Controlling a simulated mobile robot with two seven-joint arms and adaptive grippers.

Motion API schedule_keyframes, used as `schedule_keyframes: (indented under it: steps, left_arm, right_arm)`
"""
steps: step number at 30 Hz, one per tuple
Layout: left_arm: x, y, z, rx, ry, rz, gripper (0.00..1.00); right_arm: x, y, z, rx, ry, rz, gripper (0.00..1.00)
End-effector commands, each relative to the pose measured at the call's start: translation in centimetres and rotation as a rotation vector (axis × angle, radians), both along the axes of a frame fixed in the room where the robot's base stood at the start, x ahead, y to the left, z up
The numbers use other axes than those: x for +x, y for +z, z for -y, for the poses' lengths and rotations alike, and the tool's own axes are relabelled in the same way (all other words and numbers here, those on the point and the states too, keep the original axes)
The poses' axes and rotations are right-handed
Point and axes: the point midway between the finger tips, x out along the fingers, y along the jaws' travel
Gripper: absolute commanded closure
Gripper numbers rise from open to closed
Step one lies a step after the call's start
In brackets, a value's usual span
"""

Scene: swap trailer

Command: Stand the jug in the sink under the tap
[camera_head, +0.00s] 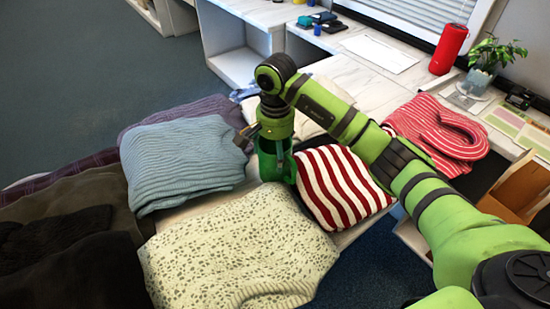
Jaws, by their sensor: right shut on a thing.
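A green jug (277,168) stands upright on or just above the white surface, between the folded sweaters. My right gripper (268,140) is above it, pointing down, and is shut on its upper part. The arm and gripper hide part of the jug's top, and I cannot tell whether its base touches the surface. No sink and no tap show in this view. My left gripper is not in view.
A light blue sweater (185,165) lies left of the jug, a red-and-white striped one (342,185) right, and a cream patterned one (238,252) in front. A red cylinder (449,48) and a potted plant (482,75) stand at the back right. Blue carpet (75,70) is open at left.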

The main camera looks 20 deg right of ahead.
Motion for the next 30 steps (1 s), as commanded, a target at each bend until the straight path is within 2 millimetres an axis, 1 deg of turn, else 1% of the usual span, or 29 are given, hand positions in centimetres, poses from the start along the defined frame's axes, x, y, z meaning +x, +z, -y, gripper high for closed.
schedule_keyframes:
  steps: [6,8,15,19,20,21,30]
  left_arm:
    - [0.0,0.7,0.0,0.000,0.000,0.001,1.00]
    - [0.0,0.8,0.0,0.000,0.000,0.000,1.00]
    - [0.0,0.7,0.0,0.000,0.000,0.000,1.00]
    - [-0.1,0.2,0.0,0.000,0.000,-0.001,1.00]
    - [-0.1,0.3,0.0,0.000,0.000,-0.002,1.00]
    - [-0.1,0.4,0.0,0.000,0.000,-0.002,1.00]
    - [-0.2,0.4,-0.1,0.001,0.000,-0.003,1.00]
  right_arm:
    - [-0.1,-2.8,0.0,0.001,-0.001,-0.004,0.56]
    - [-0.1,-3.4,-0.1,0.002,0.001,-0.004,0.56]
    - [0.0,-3.5,0.0,0.000,0.001,0.000,0.56]
    - [0.0,-4.0,0.0,-0.001,0.001,-0.001,0.56]
    - [-0.1,-3.9,0.0,0.000,0.001,-0.001,0.12]
    - [-0.1,-3.8,0.0,0.000,0.001,-0.001,0.10]
    - [-0.1,-3.8,0.0,0.000,0.001,-0.001,0.10]
